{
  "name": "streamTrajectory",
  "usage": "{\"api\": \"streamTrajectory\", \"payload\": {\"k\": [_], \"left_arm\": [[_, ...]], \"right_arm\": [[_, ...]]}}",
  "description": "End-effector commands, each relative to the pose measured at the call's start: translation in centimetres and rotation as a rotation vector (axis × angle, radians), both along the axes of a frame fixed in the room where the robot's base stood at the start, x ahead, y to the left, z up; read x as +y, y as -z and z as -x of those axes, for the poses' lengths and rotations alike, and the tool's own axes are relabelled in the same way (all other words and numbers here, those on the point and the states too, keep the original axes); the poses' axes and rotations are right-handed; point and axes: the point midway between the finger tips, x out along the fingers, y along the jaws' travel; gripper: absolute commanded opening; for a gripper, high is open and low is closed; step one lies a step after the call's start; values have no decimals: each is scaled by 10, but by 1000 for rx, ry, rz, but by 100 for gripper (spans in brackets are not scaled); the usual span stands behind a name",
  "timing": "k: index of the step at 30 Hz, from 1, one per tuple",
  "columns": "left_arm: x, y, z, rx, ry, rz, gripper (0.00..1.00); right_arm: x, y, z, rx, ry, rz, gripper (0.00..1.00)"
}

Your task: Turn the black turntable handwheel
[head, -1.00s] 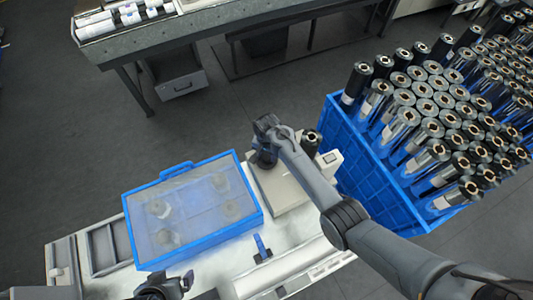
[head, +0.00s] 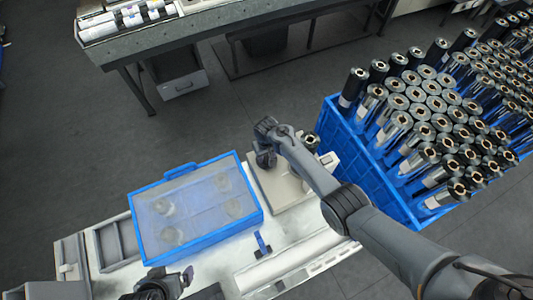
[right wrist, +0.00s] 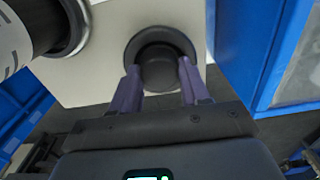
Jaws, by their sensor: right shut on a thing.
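The black turntable handwheel (right wrist: 160,62) is round and dark, set against a pale machine panel (right wrist: 105,60) in the right wrist view. My right gripper (right wrist: 160,84) has its two purple fingers on either side of the handwheel's hub and is shut on it. In the head view my right gripper (head: 265,160) is at the pale machine box (head: 285,190), and the arm hides most of the handwheel there. My left gripper (head: 184,277) is low at the bottom edge of the head view, apart from the machine; its jaw opening is unclear.
A blue-rimmed translucent bin (head: 133,225) stands on the bench left of the machine. A blue crate (head: 350,160) full of upright dark rolls stands at the right. A small blue-handled tool (head: 262,244) lies on the bench. Dark floor is clear at the left.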

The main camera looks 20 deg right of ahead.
Motion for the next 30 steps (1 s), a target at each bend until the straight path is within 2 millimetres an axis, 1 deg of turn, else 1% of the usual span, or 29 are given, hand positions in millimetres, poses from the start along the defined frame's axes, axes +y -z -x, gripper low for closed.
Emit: {"api": "streamTrajectory", "payload": {"k": [6, 11, 26, 27, 30], "left_arm": [[-2, -4, 0, 0, -6, 8, 98], [-3, -5, 0, 0, -8, 12, 98], [-1, -4, 0, 1, -2, 4, 98], [-1, -4, 0, 0, -1, 2, 98], [0, -4, 0, 1, 1, -1, 98]], "right_arm": [[0, -1, 0, 0, -110, 1, 15], [0, 0, 0, 0, -155, 1, 15], [0, 0, 0, -1, -174, 0, 15], [0, 0, 0, -1, -174, 0, 47], [0, 0, 0, -1, -174, 0, 62]]}}
